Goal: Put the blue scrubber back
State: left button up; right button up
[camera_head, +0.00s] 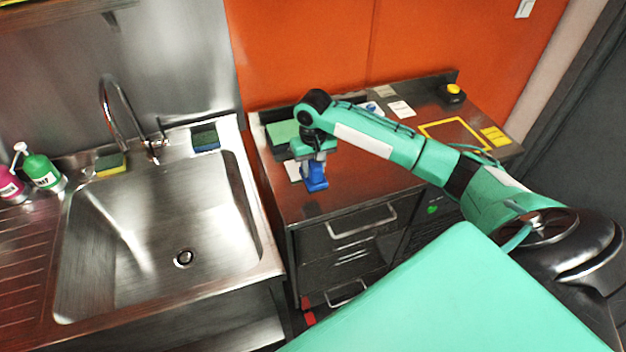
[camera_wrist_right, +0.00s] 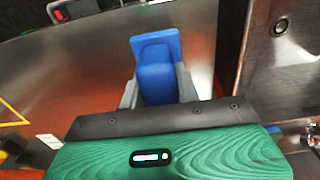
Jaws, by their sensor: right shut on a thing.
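The blue scrubber (camera_head: 316,180) is in my right gripper (camera_head: 316,165), above the front left part of the steel counter in the head view. In the right wrist view the scrubber (camera_wrist_right: 156,72) sits between the two grey fingers of my right gripper (camera_wrist_right: 157,95), which are shut on it. Its wider, flat blue end sticks out past the fingertips. I cannot tell exactly how high it is above the counter. My left gripper is not in view.
A sink (camera_head: 160,235) with a tap (camera_head: 115,110) is on the left. A yellow-green sponge (camera_head: 110,164) and a dark blue-green sponge (camera_head: 205,139) rest on its back rim. The counter (camera_head: 350,185) holds a green-topped block (camera_head: 283,132) and a yellow-topped button (camera_head: 454,90).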

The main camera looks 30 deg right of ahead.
aim_at(314, 184)
jog(key=shift+f+p, duration=0.65)
jog(key=shift+f, duration=2.95)
jog(key=shift+s, duration=0.1)
jog(key=o, duration=0.9)
jog(key=shift+f, duration=0.15)
notch_tip(314, 184, up, 12)
jog(key=b, duration=0.2)
jog(key=shift+r+b, duration=0.2)
jog(key=shift+b, duration=0.15)
